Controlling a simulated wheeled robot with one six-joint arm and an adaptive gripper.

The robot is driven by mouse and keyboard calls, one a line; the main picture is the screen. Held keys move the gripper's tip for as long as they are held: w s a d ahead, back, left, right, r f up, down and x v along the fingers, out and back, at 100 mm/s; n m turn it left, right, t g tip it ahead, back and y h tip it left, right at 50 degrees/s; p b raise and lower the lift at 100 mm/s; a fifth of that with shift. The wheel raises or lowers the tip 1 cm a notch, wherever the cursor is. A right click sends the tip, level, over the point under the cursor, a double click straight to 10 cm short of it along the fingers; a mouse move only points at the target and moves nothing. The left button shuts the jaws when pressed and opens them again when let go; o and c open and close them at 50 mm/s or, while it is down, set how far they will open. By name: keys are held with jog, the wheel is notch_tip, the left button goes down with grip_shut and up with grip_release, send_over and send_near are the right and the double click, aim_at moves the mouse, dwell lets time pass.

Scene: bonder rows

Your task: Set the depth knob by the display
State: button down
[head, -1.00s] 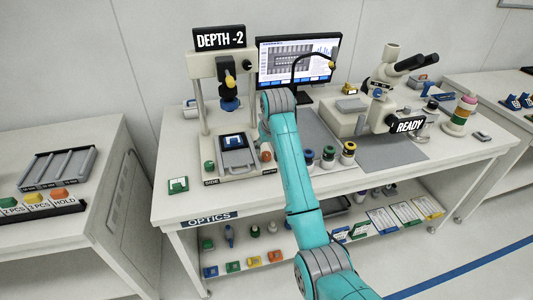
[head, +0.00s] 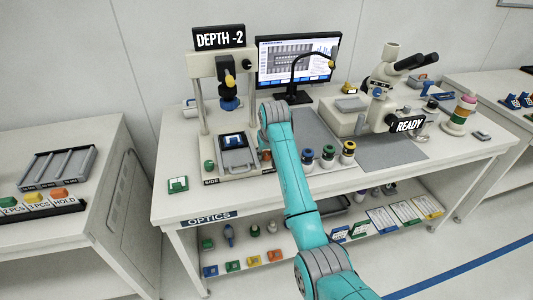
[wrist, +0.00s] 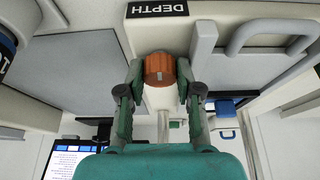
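The depth knob (wrist: 160,68) is orange with a pale mark on its face, below the DEPTH label (wrist: 158,9) in the wrist view. My gripper (wrist: 160,72) has one finger on each side of it, and both fingertips appear to touch its sides. In the head view the knob (head: 265,155) is partly hidden behind my arm, and my gripper is hidden there. The display (head: 219,38) on top of the optics stand reads DEPTH -2.
A green knob (head: 209,166) and a grey-lidded fixture (head: 235,141) sit left of the depth knob. Several capped jars (head: 328,156) stand close to the right of my arm. A monitor (head: 298,65) and a microscope (head: 385,85) with a READY sign stand behind.

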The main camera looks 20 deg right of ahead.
jog(key=shift+n, duration=0.3)
jog(key=n+y, duration=0.1)
jog(key=n, duration=0.2)
jog(key=shift+d+y, duration=0.15)
jog(key=shift+y, duration=0.15)
jog(key=n+y, duration=0.1)
jog(key=n, duration=0.2)
jog(key=n+g, duration=0.1)
jog(key=n, duration=0.1)
jog(key=shift+w+n+y, duration=0.1)
jog(key=shift+n+y, duration=0.3)
jog(key=n+g, duration=0.1)
jog(key=n, duration=0.1)
jog(key=n+y, duration=0.1)
jog(key=n, duration=0.1)
jog(key=shift+w+d+g, duration=0.1)
jog(key=shift+g, duration=0.3)
jog(key=shift+n+g, duration=0.7)
jog(key=shift+n, duration=1.4)
jog(key=c, duration=0.8)
grip_release()
jog(key=shift+o, duration=0.2)
